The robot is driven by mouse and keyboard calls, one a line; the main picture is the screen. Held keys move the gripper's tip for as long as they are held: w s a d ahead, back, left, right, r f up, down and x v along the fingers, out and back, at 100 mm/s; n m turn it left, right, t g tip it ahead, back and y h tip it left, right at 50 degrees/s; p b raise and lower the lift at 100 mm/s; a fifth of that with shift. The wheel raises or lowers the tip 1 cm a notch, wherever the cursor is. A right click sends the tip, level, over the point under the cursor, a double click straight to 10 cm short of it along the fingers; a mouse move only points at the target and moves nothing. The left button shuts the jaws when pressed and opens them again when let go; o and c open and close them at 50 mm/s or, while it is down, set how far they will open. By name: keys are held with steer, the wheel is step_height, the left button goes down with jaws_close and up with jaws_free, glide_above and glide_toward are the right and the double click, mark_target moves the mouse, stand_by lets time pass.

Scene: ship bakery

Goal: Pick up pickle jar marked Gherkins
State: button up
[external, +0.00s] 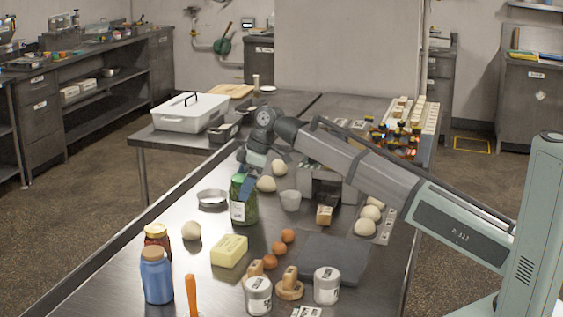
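A green jar (238,210) with a pale label stands upright on the steel table, left of the middle; it looks like the gherkin jar, but the label is too small to read. My gripper (249,186) points down at the jar's upper right side, and a finger overlaps the jar's edge in the picture. I cannot tell whether the fingers are around the jar, touching it or only beside it. The finger gap is hidden, so open or shut does not show.
A metal ring (212,199) sits left of the jar and a small grey cup (290,200) right of it. Butter (229,251), brown eggs (279,248), a blue bottle (156,276) and a dark red jar (157,236) stand in front.

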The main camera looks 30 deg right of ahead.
steer(key=c, duration=1.5)
steer(key=shift+c, duration=0.3)
steer(key=shift+r, duration=0.15)
